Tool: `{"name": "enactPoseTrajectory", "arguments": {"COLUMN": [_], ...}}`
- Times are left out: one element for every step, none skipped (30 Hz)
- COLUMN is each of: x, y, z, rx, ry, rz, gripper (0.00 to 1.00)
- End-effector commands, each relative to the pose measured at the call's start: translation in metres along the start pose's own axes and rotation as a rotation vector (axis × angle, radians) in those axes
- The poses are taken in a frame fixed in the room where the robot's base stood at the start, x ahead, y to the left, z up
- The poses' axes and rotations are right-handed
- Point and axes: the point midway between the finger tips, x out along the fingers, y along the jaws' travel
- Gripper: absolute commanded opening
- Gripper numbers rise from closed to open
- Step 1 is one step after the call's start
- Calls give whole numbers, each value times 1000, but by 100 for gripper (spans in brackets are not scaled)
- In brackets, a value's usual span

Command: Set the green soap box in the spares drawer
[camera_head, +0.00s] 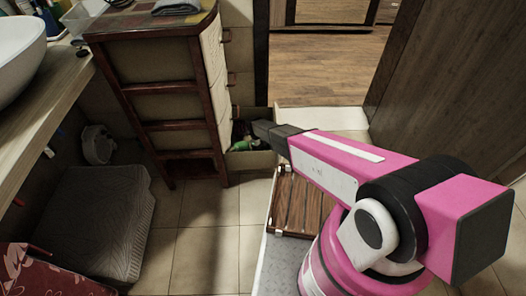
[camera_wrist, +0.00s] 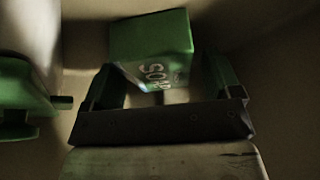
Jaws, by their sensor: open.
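The green soap box (camera_wrist: 152,40), with pale lettering on one face, lies tilted just ahead of my gripper (camera_wrist: 163,90) in the wrist view. The fingers stand apart on either side below it, and I cannot tell if either touches it. Beige walls of the open drawer (camera_head: 250,161) surround them. In the head view my gripper (camera_head: 262,129) reaches down into this drawer, low on the wooden cabinet. The soap box cannot be made out for certain there.
A green and white item (camera_wrist: 25,95) lies left of the fingers in the wrist view. In the head view a green item (camera_head: 240,146) shows in the drawer. A grey stool (camera_head: 98,215) and a slatted wooden piece (camera_head: 298,205) stand on the tiled floor.

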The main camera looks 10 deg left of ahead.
Motion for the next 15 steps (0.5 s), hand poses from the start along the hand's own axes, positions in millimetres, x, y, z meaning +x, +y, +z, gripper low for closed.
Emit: {"name": "enactPoseTrajectory", "arguments": {"x": [-7,-11,-18,-24,-30,-38,-44,-50,-59,-65,-71,-78,-83,-88,-94], "y": [0,0,0,0,0,0,0,0,0,0,0,0,0,0,0], "z": [0,0,-1,-1,-1,0,-1,-1,-1,-1,0,0,-1,-1,0], "rx": [0,0,0,0,0,0,0,0,1,1,1,1,0,0,0], "ry": [-1,-1,-1,-1,-2,-2,-2,-2,-2,-2,-2,-1,-1,-1,-1], "rz": [0,0,0,0,0,-1,0,0,0,-1,-1,0,0,0,0], "gripper": [84,84,84,84,84,84,84,84,84,84,84,84,84,84,84]}}
